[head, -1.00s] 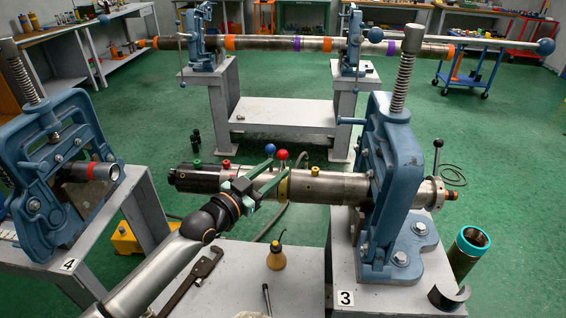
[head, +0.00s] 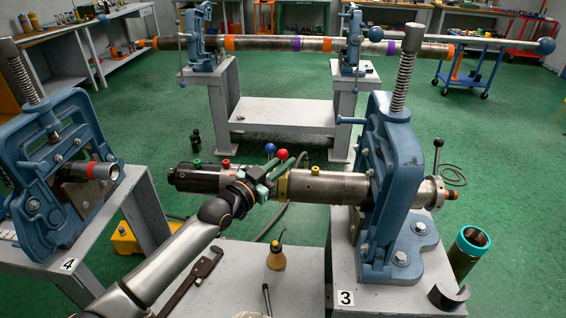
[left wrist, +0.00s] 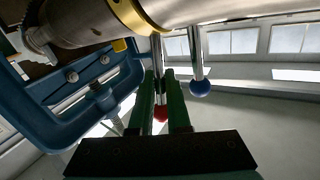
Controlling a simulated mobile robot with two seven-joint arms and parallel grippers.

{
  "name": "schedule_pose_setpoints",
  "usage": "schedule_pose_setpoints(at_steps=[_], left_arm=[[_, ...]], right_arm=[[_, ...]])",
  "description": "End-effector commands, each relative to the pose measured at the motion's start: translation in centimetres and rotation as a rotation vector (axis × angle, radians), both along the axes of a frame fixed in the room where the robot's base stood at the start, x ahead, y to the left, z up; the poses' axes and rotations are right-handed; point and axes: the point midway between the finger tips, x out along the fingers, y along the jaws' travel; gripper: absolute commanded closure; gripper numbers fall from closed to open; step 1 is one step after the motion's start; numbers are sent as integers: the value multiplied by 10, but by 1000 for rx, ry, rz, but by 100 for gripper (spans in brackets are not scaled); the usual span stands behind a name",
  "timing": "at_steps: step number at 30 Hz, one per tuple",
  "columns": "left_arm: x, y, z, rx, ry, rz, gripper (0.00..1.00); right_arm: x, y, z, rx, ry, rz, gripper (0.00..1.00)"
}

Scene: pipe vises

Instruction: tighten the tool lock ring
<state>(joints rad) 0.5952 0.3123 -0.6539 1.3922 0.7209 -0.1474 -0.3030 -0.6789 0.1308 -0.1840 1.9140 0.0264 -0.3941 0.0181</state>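The tool (head: 333,187) is a long steel cylinder lying level through the blue vise marked 3 (head: 400,180). A yellow band (head: 282,186), apparently the lock ring, circles it left of the vise, with a red-ball lever (head: 282,155) and a blue-ball lever (head: 270,149) close by. My left gripper (head: 278,168) is at the red-ball lever. In the left wrist view its green fingers stand close together on either side of that lever's rod, and the red ball (left wrist: 161,113) shows between them. The blue ball (left wrist: 200,88) hangs free to the right. My right gripper is out of view.
A teal-rimmed pipe (head: 470,250) stands at right. Another vise, marked 4 (head: 45,180), is at left.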

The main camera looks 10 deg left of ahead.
Motion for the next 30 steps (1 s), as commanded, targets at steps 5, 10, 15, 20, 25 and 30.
schedule_pose_setpoints(at_steps=[5, 10, 15, 20, 25, 30], left_arm=[[0, 0, 0, 0, 0, 0, 100], [0, 0, 0, 1, 1, 0, 100], [0, 0, 0, 1, 1, 0, 100], [0, 0, 0, 1, 1, 0, 100], [0, 0, 0, 1, 1, 0, 100], [0, 0, 0, 1, 1, 0, 100]], right_arm=[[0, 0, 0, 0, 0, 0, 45], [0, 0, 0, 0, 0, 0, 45], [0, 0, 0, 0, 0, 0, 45], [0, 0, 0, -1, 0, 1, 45], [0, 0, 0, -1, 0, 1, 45], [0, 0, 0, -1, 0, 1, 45]])
